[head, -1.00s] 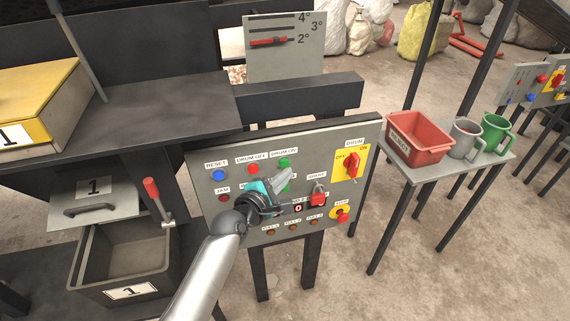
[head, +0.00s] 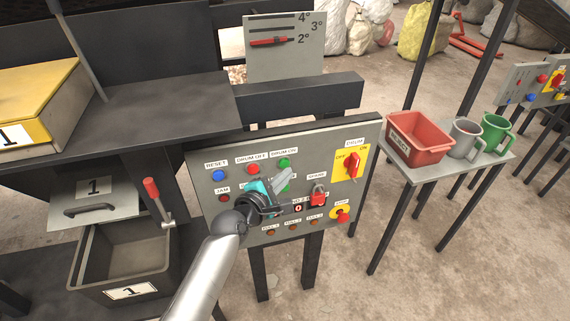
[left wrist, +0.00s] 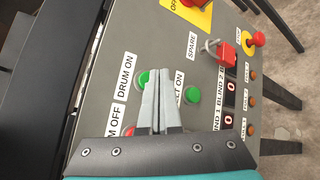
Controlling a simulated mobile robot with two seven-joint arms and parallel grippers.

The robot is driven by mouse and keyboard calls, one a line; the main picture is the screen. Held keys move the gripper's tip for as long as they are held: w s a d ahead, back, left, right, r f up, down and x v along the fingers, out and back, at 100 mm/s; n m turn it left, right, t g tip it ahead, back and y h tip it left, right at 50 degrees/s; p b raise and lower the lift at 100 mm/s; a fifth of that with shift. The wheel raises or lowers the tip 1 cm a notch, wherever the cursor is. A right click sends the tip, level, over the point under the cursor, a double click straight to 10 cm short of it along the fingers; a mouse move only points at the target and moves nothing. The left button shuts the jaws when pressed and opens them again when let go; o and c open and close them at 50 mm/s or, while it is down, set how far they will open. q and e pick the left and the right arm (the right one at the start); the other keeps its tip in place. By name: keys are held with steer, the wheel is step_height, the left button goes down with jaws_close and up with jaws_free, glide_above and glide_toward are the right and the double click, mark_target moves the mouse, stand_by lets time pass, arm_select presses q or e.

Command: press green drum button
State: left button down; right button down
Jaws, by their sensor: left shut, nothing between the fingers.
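The green DRUM ON button (head: 285,162) is in the upper middle of the grey control panel (head: 215,215). In the left wrist view this green button (left wrist: 142,78) is just left of my fingertips, partly covered by them. My left gripper (head: 287,174) is shut and empty in front of the panel, its tips just below the DRUM ON button in the head view. It also shows in the left wrist view (left wrist: 158,74). I cannot tell whether the tips touch the panel. A second green button (left wrist: 192,95) sits to the right of the fingers. My right gripper is not in view.
A red DRUM OFF button (head: 253,169) and blue RESET button (head: 219,175) are left of DRUM ON. A yellow-backed rotary switch (head: 351,164) and red padlock (head: 318,199) are right. A side table (head: 440,172) holds a red bin (head: 418,138) and two mugs.

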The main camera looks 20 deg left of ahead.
arm_select(q)
steer(key=shift+w+a, duration=0.1)
steer(key=shift+w+a, duration=0.15)
steer(key=shift+w, duration=0.15)
